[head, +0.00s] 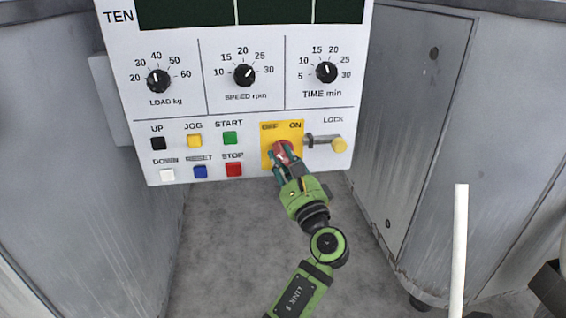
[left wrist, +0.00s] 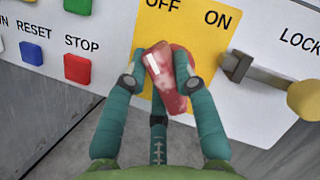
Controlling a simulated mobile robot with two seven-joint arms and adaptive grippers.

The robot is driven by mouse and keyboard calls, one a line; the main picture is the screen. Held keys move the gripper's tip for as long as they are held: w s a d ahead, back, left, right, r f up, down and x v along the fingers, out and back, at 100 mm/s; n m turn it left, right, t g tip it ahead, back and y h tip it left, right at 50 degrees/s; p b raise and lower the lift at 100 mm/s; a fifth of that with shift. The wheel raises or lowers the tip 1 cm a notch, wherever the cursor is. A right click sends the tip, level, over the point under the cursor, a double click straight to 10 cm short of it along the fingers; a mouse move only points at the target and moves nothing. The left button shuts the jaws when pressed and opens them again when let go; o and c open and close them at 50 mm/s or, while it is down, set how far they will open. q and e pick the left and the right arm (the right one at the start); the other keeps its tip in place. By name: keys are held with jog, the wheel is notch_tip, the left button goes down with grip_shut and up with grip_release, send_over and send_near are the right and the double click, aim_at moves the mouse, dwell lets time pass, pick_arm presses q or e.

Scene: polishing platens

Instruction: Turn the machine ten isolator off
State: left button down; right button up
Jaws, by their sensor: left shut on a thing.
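The panel marked TEN (head: 120,110) carries a yellow isolator plate (head: 267,158) with OFF at its upper left and ON at its upper right. The red isolator handle (head: 283,148) sits on this plate. My left gripper (head: 285,162) is shut on the handle, with one teal finger on each side of it. In the left wrist view the red handle (left wrist: 165,75) leans, its upper end toward the left below OFF and its lower end toward the right. The fingers hide part of its sides. My right gripper is not in view.
A grey hasp with a brass-coloured knob (head: 340,146) under LOCK sticks out just right of the plate. STOP (head: 233,169) and other push buttons lie to the left, three dials above. Grey cabinets (head: 415,110) flank the panel. A white post (head: 459,250) stands at lower right.

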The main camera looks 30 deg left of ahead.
pick_arm(q)
jog(key=shift+n+g, duration=0.4)
jog(key=shift+n, duration=0.2)
jog(key=c, duration=1)
grip_release()
jog(key=shift+r, duration=0.1)
